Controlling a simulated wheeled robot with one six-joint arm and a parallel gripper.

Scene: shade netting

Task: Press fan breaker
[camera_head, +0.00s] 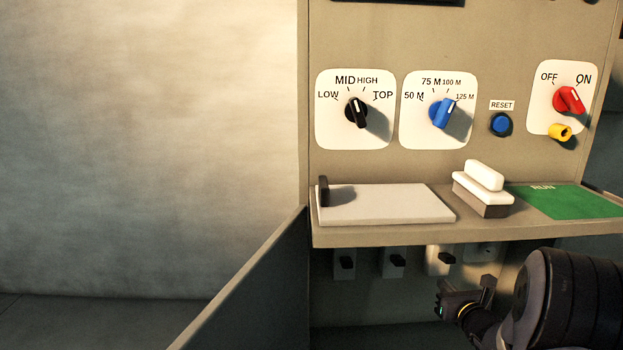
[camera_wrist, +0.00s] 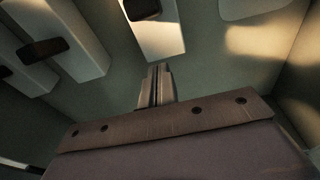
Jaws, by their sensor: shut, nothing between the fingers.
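A row of breakers is mounted under the shelf: a left one (camera_head: 345,264), a middle one (camera_head: 396,263) and a right one (camera_head: 440,262), each pale with a dark lever. No label shows which is the fan breaker. My gripper (camera_head: 466,298) is shut and empty, below and slightly right of the right breaker in the head view. In the wrist view, my closed fingers (camera_wrist: 155,72) point at the lower end of a pale breaker (camera_wrist: 153,39), below its dark lever (camera_wrist: 141,9). A small gap seems to separate them; contact cannot be judged.
The shelf (camera_head: 400,237) overhangs the breakers and carries a grey board (camera_head: 390,205), a white-handled block (camera_head: 482,188) and a green RUN patch (camera_head: 565,201). Dials and a blue reset button (camera_head: 501,124) are above. A dark panel (camera_head: 255,285) stands at left.

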